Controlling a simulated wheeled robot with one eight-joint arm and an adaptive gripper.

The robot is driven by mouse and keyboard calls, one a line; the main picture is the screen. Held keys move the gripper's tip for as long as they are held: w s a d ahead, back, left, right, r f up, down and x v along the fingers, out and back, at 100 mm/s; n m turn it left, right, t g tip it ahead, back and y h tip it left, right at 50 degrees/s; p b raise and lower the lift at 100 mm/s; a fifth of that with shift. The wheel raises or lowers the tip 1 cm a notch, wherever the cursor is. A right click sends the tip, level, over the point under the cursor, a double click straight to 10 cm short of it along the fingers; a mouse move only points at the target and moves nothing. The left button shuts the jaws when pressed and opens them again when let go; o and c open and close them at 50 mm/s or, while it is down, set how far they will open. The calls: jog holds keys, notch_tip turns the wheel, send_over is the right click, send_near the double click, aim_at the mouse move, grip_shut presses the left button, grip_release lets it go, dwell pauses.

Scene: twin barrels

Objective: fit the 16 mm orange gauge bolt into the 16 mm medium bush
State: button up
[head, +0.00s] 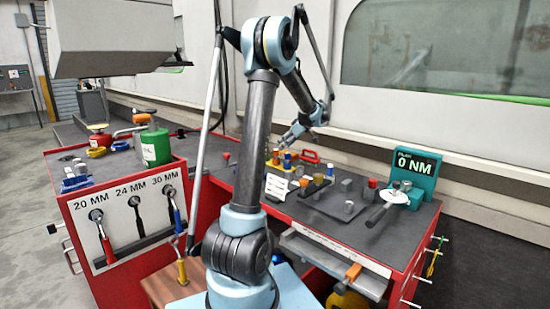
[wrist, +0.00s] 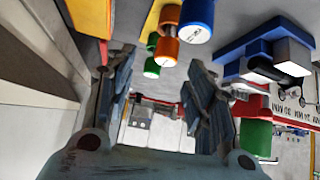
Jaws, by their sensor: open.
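The orange gauge bolt (wrist: 165,40) shows in the wrist view between a green bolt (wrist: 152,68) and a blue one (wrist: 197,20). In the head view an orange piece (head: 276,157) stands beside a blue one (head: 287,158) on the bench, and I take it for the same bolt. My gripper (wrist: 161,58) is open, with a finger on each side of the view and nothing held. In the head view my gripper (head: 290,138) is just above and behind the coloured bolts. Several grey cylinders (head: 348,206) stand around a dark plate; I cannot tell which is the medium bush.
A teal torque display reading 0 NM (head: 416,168) stands at the right of the bench. A red-handled item (head: 310,156) lies right of the bolts. A green canister (head: 155,146) stands on the left cabinet. The wall is close behind the bench.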

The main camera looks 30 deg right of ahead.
aim_at(278, 150)
jog(key=shift+s+a+x, duration=0.1)
jog(key=shift+x, duration=1.1)
jog(key=shift+s+a+x, duration=0.1)
jog(key=shift+x, duration=1.1)
jog(key=shift+s+a+x, duration=0.1)
jog(key=shift+a+x, duration=0.05)
jog(key=shift+x, duration=1)
jog(key=shift+f, duration=0.15)
jog(key=shift+c, duration=0.3)
grip_shut()
